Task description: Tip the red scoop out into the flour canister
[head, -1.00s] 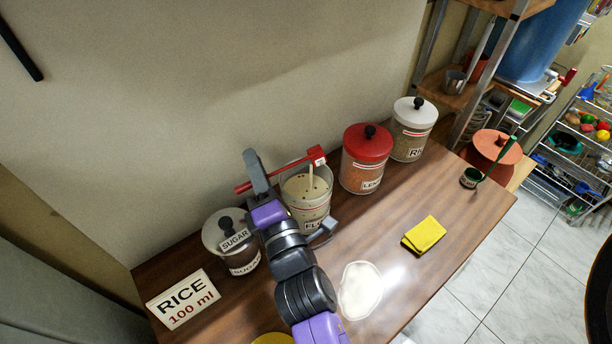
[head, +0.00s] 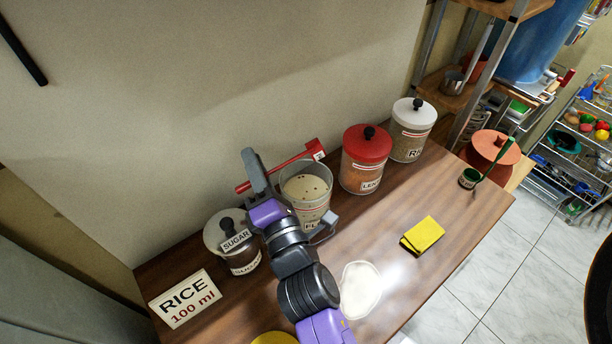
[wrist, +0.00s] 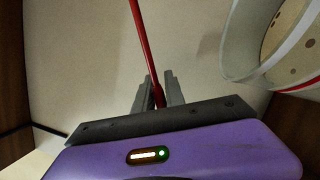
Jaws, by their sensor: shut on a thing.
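The red scoop (head: 291,166) is held above the back rim of the flour canister (head: 306,212). Its head, with a white mark, is at the upper right end, and its tilt is hard to judge. The canister is lidless, with cream-coloured, dark-speckled contents showing. My gripper (head: 252,176) is to the left of the canister, shut on the scoop's handle. In the wrist view, the thin red handle (wrist: 142,45) runs up from between my grey fingers (wrist: 159,90), and the canister (wrist: 238,50) shows at right. The inside of the scoop is hidden.
A sugar canister (head: 243,262) stands left of my arm, beside a rice 100 ml sign (head: 184,298). A red-lidded lentil canister (head: 364,172) and a white-lidded rice canister (head: 408,142) stand to the right. A pale patch (head: 360,290) and yellow cloth (head: 422,236) lie in front.

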